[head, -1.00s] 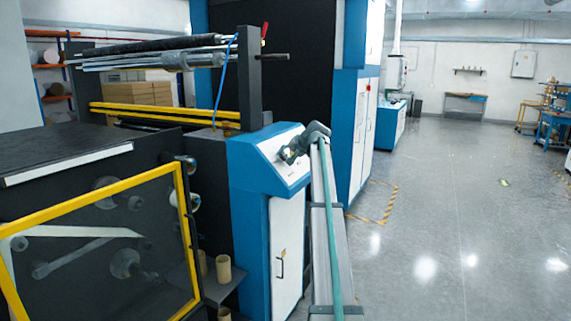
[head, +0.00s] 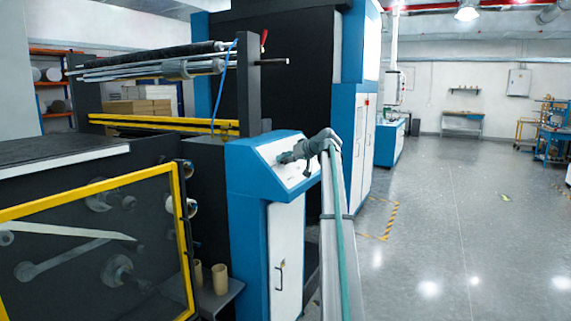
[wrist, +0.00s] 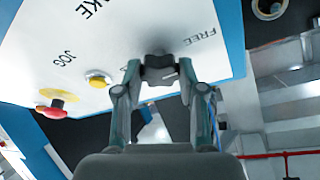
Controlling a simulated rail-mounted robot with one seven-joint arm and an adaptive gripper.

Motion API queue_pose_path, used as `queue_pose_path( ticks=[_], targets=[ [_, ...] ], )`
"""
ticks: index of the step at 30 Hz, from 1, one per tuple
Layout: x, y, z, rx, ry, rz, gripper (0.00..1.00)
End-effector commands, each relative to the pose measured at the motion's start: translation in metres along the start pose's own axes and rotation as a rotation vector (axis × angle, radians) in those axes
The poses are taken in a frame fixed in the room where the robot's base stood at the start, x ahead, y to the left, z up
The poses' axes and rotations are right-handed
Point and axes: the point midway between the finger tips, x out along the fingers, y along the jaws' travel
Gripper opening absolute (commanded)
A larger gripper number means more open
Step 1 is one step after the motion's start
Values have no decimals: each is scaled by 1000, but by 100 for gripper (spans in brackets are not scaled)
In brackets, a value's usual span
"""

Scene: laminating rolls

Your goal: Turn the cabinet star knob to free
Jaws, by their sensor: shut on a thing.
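The dark star knob (wrist: 158,66) sits on the white sloped panel (wrist: 120,30) of the blue-and-white cabinet (head: 287,250). In the wrist view, my gripper (wrist: 159,69) has one finger on each side of the knob and is shut on it. A small pale mark shows at the knob's lower right. The word FREE is printed up and right of the knob in that view; a lettering ending in KE and the word JOG are at left. In the head view, my gripper (head: 284,158) reaches the panel from the right and hides the knob.
A yellow button (wrist: 97,79) and a red button on a yellow base (wrist: 56,106) are on the same panel. A yellow-framed guard (head: 180,225) stands left of the cabinet. The floor to the right is open.

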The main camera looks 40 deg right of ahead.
Motion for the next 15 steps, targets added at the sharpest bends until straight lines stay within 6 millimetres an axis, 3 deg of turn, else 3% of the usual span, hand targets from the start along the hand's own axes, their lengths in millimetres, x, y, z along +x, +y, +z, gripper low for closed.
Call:
queue_pose_path(
  ticks=[13, 14, 15],
  targets=[
    [0, 0, 0, -12, -2, -5, 5],
    [0, 0, 0, -12, -2, -4, 41],
    [0, 0, 0, -12, -1, -4, 48]
  ],
)
